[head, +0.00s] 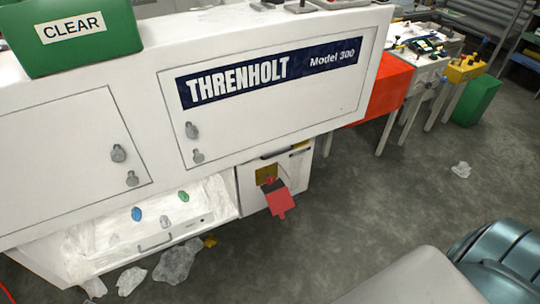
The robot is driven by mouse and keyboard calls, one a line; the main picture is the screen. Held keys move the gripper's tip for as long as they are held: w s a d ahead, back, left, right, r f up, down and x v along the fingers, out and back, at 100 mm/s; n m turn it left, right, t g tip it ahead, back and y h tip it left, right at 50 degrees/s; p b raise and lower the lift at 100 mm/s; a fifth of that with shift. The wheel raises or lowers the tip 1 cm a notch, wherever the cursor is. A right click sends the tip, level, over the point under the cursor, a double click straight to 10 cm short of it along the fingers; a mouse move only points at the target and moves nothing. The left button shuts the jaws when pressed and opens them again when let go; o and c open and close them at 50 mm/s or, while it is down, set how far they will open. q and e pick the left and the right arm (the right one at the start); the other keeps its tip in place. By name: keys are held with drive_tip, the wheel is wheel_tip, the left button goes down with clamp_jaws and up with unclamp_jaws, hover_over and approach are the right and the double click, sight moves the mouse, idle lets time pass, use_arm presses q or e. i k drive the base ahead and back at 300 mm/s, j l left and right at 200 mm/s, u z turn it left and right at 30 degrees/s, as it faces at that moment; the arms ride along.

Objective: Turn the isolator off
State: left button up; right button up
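The isolator (266,174) is a small yellow plate with a red part on it, on the front of a white cabinet below the Threnholt machine. A flat red piece (279,203) hangs tilted below the plate. I cannot tell whether this piece is a tag or a handle, or which position the switch is in. Neither of my grippers shows in the head view.
The white Threnholt machine (330,98) overhangs the isolator. An open drawer (205,209) with film and coloured pieces is to the left. Crumpled film (178,262) lies on the floor. A teal shape (505,250) stands bottom right. Floor right of the cabinet is mostly clear.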

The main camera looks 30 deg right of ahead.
sight(270, 180)
drive_tip(key=l+u, duration=0.2)
drive_tip(key=l, duration=1.15)
drive_tip(key=i, duration=0.05)
